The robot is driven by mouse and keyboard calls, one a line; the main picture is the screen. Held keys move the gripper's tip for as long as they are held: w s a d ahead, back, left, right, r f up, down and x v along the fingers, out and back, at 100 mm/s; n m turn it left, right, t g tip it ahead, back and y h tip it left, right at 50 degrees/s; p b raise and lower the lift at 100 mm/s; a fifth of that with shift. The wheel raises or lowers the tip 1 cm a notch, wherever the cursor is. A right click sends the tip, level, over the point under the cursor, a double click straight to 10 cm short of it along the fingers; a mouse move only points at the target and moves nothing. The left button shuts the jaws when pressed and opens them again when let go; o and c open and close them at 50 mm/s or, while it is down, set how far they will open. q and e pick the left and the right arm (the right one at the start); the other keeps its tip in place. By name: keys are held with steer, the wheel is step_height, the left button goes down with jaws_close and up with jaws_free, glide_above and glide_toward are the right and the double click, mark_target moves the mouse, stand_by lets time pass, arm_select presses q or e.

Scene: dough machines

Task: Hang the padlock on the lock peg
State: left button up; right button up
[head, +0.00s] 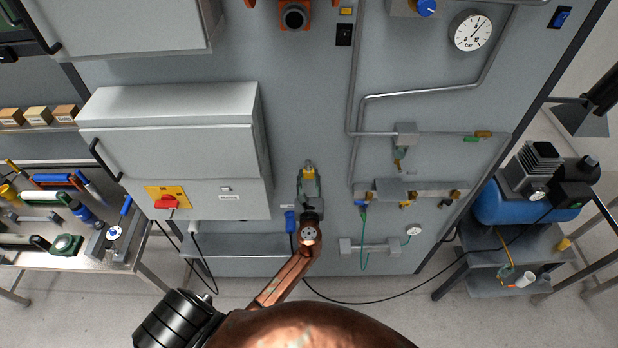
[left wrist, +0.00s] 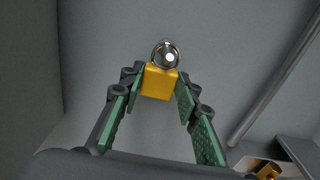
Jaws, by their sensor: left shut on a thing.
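My left gripper (head: 308,174) is raised in front of the grey panel, between the grey cabinet and the pipework. In the left wrist view its green-padded fingers (left wrist: 160,88) are shut on the sides of the yellow body of the padlock (left wrist: 160,83). A bright round end, apparently the lock peg (left wrist: 169,57), shows inside the ring. I cannot tell whether the shackle is around it or only lined up with it. My right gripper is not in view.
The grey cabinet (head: 185,145) with a red switch (head: 165,201) stands out from the panel on the left. Pipes and a valve manifold (head: 410,190) are on the right. A grey ledge (head: 235,246) is lower down. The panel around the gripper is mostly bare.

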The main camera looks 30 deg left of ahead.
arm_select(q)
steer(key=o, duration=1.3)
steer(key=shift+s+d, duration=0.25)
steer(key=shift+s, duration=0.1)
steer(key=shift+p+v, duration=0.55)
steer(key=shift+v, duration=0.9)
steer(key=shift+s+d+r, duration=0.1)
steer(key=shift+s, duration=0.2)
